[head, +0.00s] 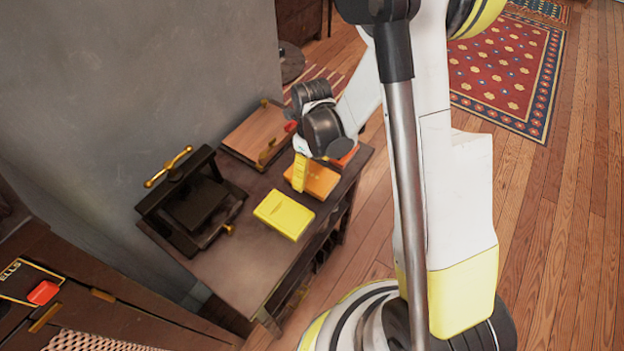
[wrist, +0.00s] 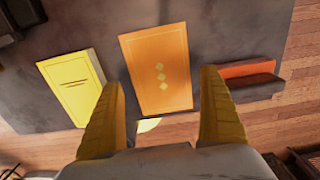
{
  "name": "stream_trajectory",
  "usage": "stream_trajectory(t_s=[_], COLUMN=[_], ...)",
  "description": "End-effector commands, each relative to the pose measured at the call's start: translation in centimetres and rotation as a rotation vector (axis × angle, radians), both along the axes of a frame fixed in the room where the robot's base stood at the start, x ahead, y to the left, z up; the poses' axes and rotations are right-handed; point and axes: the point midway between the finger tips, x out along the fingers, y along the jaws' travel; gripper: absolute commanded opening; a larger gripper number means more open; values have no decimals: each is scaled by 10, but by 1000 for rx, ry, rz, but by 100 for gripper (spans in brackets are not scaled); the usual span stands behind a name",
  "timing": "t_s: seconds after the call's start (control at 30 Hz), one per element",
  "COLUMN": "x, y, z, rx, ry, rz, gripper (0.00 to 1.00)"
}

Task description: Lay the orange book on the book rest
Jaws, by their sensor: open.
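My gripper (head: 299,184) is over this book. In the wrist view my gripper (wrist: 161,80) is open, its yellow fingers apart with the book showing between and beyond them. Nothing is held. A sloped wooden board with a brass-trimmed edge, apparently the book rest (head: 254,134), stands at the table's back. It looks empty; my wrist hides some of the table near it.
A yellow book (head: 284,214) lies left of the orange one, also in the wrist view (wrist: 72,88). A red-orange item (wrist: 250,69) with a dark block lies to the right. A black press with brass handles (head: 190,205) stands by the wall. The table's front left is clear.

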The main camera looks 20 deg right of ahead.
Motion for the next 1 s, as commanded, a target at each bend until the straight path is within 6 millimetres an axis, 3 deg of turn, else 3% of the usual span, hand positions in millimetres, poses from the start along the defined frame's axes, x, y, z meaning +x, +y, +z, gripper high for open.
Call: stream_trajectory(t_s=[0.03, 0.13, 0.4, 0.57, 0.67, 0.7, 1.0], x=[1, 1, 1, 1, 1, 1, 1], y=[-1, -1, -1, -1, -1, -1, -1], z=[-14, -28, -30, -30, -30, -30, -24], rx=[0, 0, 0, 0, 0, 0, 0], ry=[0, 0, 0, 0, 0, 0, 0], rz=[0, 0, 1, 1, 1, 1, 1], gripper=[90, 90, 90, 43, 42, 38, 38])
